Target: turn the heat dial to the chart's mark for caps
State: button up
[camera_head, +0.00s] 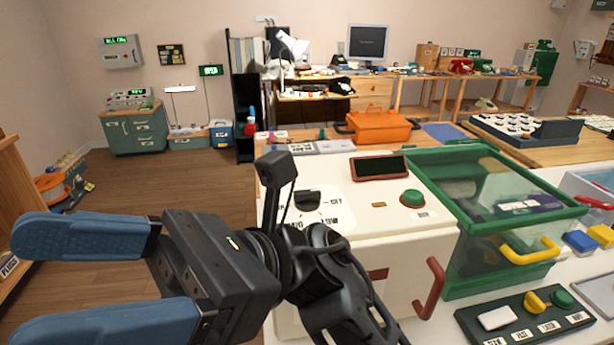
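A white machine (400,245) stands in front of me, with a black dial (307,198) on a white round plate on its top. Labels that look like OFF, LOW and MID sit around the dial; part of the plate is hidden behind my arm. I cannot tell where the dial points. I cannot pick out a chart with a legible caps mark.
The machine also carries a green button (412,197), a dark red-framed screen (380,167) and a red handle (430,288). A green clear-lidded bin (487,262) stands right of it. A dark button panel (525,318) lies at lower right. Open floor (165,185) is at left.

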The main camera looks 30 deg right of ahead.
jog(key=w+f+n+h, duration=0.2)
jog(key=w+n+h, duration=0.1)
jog(key=n+h, duration=0.35)
jog(key=n+t+h+p, duration=0.35)
jog(key=t+h, duration=0.25)
jog(key=h, duration=1.2)
send_over(307, 191)
notch_tip(307, 191, down, 2)
jog(key=shift+n+y+b, duration=0.25)
jog(key=shift+n+b, duration=0.05)
jog(key=shift+b, duration=0.05)
jog(key=shift+f+p, duration=0.8)
jog(key=shift+f, duration=3)
jog(key=shift+c, duration=0.3)
jog(key=c, duration=1)
